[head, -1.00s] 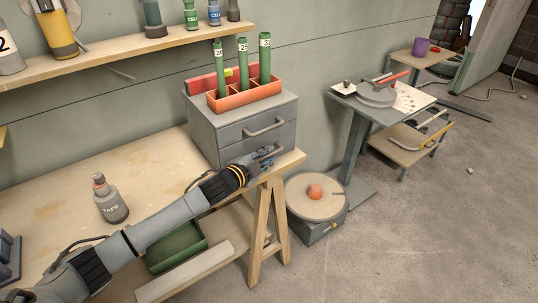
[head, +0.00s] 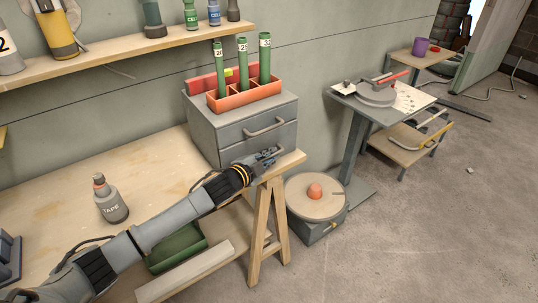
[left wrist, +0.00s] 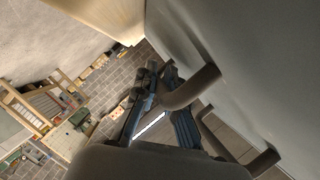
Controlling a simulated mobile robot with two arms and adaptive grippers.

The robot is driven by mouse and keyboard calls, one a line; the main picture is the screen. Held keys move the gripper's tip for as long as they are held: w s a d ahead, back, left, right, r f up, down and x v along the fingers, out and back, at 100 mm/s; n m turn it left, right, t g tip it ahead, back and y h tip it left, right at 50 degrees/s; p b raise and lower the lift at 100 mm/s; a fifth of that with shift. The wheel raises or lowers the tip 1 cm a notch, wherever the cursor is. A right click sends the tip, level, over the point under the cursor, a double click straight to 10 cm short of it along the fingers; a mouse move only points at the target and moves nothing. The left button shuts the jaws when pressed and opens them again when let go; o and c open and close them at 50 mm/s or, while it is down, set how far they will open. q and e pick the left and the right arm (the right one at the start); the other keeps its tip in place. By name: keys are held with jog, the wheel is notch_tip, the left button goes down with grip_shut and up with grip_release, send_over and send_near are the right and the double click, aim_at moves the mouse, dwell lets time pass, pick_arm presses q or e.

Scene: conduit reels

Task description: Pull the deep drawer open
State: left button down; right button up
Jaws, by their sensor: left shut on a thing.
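The grey drawer cabinet (head: 205,122) stands on the bench against the wall. Its upper drawer (head: 240,133) is shut, with a bar handle (head: 265,128) across it. The deep drawer (head: 230,155) is below it, its front partly hidden by my left gripper (head: 266,159). That gripper is at the deep drawer's front, shut on its handle. In the left wrist view the fingers (left wrist: 158,108) close around the curved grey handle (left wrist: 192,88); a second handle (left wrist: 240,150) lies beyond. Any gap at the deep drawer is too small to tell. My right gripper is out of view.
An orange rack (head: 245,98) with green tubes stands on the cabinet. A tape bottle (head: 110,199) stands on the bench (head: 60,185), left of my arm.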

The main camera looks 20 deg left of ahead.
pick_arm(q)
jog(key=s+d+p, duration=0.3)
jog(key=s+d, duration=0.8)
jog(key=d, duration=0.3)
jog(key=c, duration=1.7)
grip_release()
jog(key=shift+a, duration=0.1)
jog(key=v, duration=1.2)
jog(key=shift+w, duration=0.1)
